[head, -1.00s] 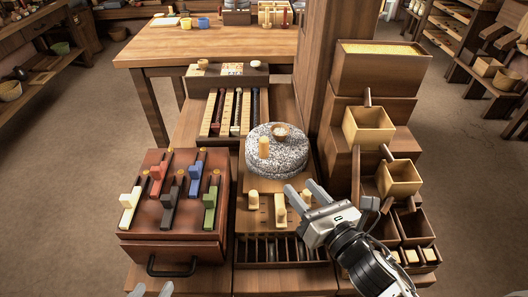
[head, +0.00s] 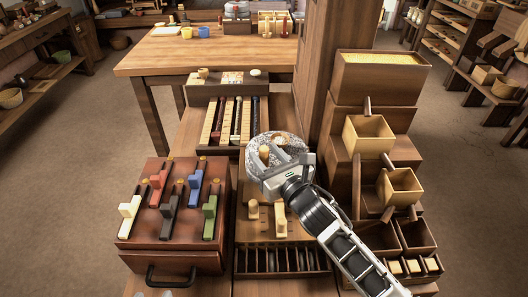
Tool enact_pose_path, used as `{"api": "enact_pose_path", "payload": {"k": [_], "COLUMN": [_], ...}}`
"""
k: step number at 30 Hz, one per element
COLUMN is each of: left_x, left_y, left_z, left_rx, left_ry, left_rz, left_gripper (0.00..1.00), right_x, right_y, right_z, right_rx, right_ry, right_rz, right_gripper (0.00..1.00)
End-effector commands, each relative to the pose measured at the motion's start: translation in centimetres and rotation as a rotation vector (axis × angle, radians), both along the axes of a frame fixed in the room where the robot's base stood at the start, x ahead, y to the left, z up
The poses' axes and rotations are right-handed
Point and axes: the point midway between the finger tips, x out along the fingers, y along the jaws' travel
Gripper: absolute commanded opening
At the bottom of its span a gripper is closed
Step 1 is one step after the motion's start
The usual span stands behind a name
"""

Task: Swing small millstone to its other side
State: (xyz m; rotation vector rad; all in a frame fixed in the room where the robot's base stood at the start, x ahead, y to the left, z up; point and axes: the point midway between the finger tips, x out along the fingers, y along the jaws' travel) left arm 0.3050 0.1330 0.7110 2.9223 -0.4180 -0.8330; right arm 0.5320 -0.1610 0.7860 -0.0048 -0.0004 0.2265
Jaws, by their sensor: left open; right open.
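The small millstone (head: 253,160) is a round, speckled grey stone on a wooden stand in the middle of the head view. An upright wooden peg handle (head: 264,152) stands on its left part. A pale round piece at its centre is partly hidden. My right gripper (head: 270,158) is open over the stone, its fingers close to the peg; I cannot tell whether they touch it. The gripper hides the stone's right and front parts. My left gripper (head: 153,294) shows only as tips at the bottom edge, open and away from the stone.
A red-brown box with coloured levers (head: 170,228) stands at the left. Wooden pegs (head: 281,219) stand in front of the stone. Stepped wooden bins (head: 367,135) rise at the right, close to my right arm. A slotted rack (head: 236,120) lies behind the stone.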

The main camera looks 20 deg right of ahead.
Motion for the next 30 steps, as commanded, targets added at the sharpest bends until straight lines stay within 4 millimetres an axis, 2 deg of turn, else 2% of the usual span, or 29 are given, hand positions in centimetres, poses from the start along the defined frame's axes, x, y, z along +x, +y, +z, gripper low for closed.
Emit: {"api": "enact_pose_path", "payload": {"k": [5, 14, 17, 18, 19, 30], "left_x": [0.02, 0.03, 0.05, 0.04, 0.05, 0.1], "left_y": [0.02, 0.02, 0.02, 0.01, 0.01, 0.0], "left_z": [-0.08, -0.06, -0.04, -0.04, -0.03, 0.55], "left_rx": [0.001, 0.001, 0.001, 0.001, 0.001, -0.001], "left_ry": [0.0, -0.001, -0.001, -0.001, -0.001, -0.003], "left_rz": [0.0, 0.0, 0.0, 0.0, 0.0, 0.0], "left_gripper": [0.42, 0.42, 0.42, 0.42, 0.42, 0.42], "right_x": [1.36, 1.52, 1.51, 1.51, 1.5, 1.15], "right_y": [0.31, 0.38, 0.38, 0.37, 0.38, -0.25], "right_z": [0.0, -0.02, -0.01, -0.01, -0.01, 0.1], "right_rx": [0.0, 0.001, 0.001, 0.001, 0.001, -0.007], "right_ry": [0.0, 0.0, 0.0, 0.0, 0.0, 0.001], "right_rz": [0.0, 0.001, 0.001, 0.0, 0.001, 0.051], "right_gripper": [0.42, 0.42, 0.17, 0.06, 0.0, 0.0]}}
